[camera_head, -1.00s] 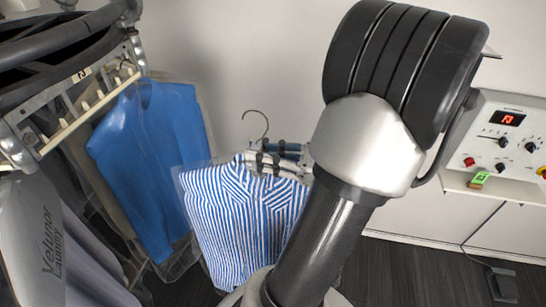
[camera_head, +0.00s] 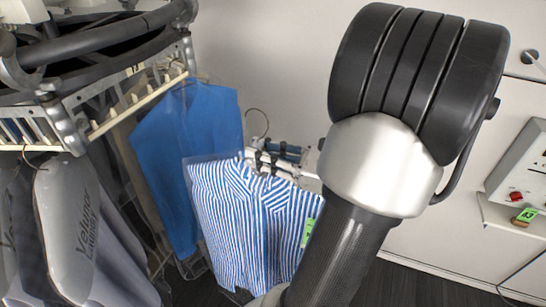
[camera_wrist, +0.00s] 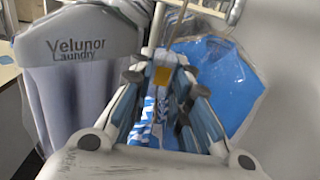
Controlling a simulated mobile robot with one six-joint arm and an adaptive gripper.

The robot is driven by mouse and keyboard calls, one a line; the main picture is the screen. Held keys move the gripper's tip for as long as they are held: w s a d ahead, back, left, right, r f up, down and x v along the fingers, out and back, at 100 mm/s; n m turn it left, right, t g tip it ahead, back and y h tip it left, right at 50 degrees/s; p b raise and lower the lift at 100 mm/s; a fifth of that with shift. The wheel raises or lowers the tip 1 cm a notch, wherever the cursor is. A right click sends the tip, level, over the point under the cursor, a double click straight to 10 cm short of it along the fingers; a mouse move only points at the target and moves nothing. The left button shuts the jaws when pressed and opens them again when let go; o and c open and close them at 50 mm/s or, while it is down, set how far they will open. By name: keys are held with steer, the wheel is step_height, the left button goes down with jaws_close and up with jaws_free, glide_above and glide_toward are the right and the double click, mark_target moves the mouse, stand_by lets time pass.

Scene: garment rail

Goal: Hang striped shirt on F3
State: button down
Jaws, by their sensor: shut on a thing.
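The blue-and-white striped shirt (camera_head: 250,225) hangs in a clear cover from a hanger with a wire hook (camera_head: 257,122). My gripper (camera_head: 268,160) is shut on the hanger just above the shirt's collar. In the wrist view my gripper's fingers (camera_wrist: 160,82) close around the hanger's neck, and a strip of the striped shirt (camera_wrist: 153,108) shows between them. A small yellow tag (camera_head: 131,70), too small to read surely now, sits on the slotted rail (camera_head: 140,103) at left. The held hook is apart from this rail.
A blue shirt (camera_head: 190,150) hangs in clear plastic from the rail, close behind and left of the striped shirt. A grey "Velunor Laundry" garment cover (camera_head: 65,230) hangs at far left. A control box (camera_head: 525,175) is on the right wall.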

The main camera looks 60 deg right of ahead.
steer(key=shift+w+a+b, duration=0.15)
steer(key=shift+w+a, duration=0.15)
steer(key=shift+w, duration=3.5)
steer(key=shift+w+a+b, duration=0.15)
steer(key=shift+w+a, duration=0.2)
steer(key=shift+w, duration=3.5)
steer(key=shift+w+a+b, duration=0.15)
steer(key=shift+w+a, duration=0.15)
steer(key=shift+w, duration=3.75)
steer(key=shift+w+a, duration=0.1)
steer(key=shift+w, duration=0.2)
steer(key=shift+w+a+b, duration=0.15)
steer(key=shift+w+b, duration=0.4)
steer(key=shift+w, duration=1.85)
steer(key=shift+f+b, duration=1.3)
steer(key=c, duration=1.4)
jaws_free()
